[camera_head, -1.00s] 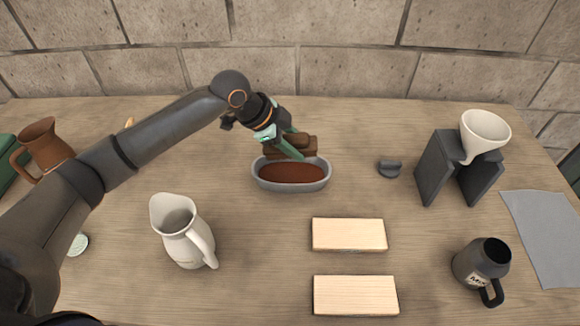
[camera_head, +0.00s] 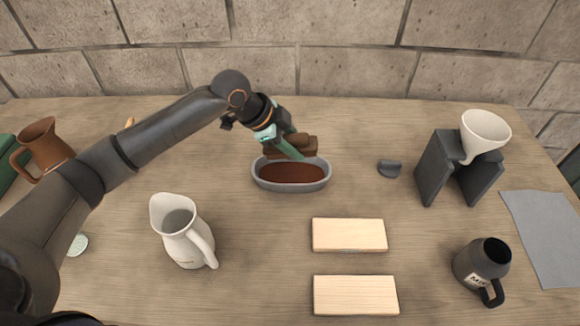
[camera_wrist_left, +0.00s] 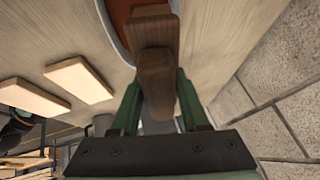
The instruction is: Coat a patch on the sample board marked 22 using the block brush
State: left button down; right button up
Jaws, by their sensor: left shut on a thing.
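The block brush (camera_head: 305,144) is brown wood. My left gripper (camera_head: 298,146) is shut on it at the far rim of a grey oval tray (camera_head: 257,178) of red-brown coating. In the left wrist view the brush (camera_wrist_left: 156,75) sits between the green fingers (camera_wrist_left: 155,105), with the tray's rim (camera_wrist_left: 108,22) beyond it. Whether the brush touches the tray cannot be told. Two pale sample boards lie flat, a far one (camera_head: 348,235) and a near one (camera_head: 355,295). No number is readable on either, and their tops look bare. My right gripper is out of view.
A white pitcher (camera_head: 183,232) stands left of the boards, a dark mug (camera_head: 482,265) to their right. A white funnel (camera_head: 484,133) rests on a dark stand (camera_head: 437,168). A small dark piece (camera_head: 389,168) lies right of the tray. A brick wall (camera_head: 330,70) closes the back.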

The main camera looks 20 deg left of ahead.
aim_at(297, 134)
pick_arm(q)
jog(key=shift+r, duration=2.05)
jog(key=shift+s+f, duration=0.1)
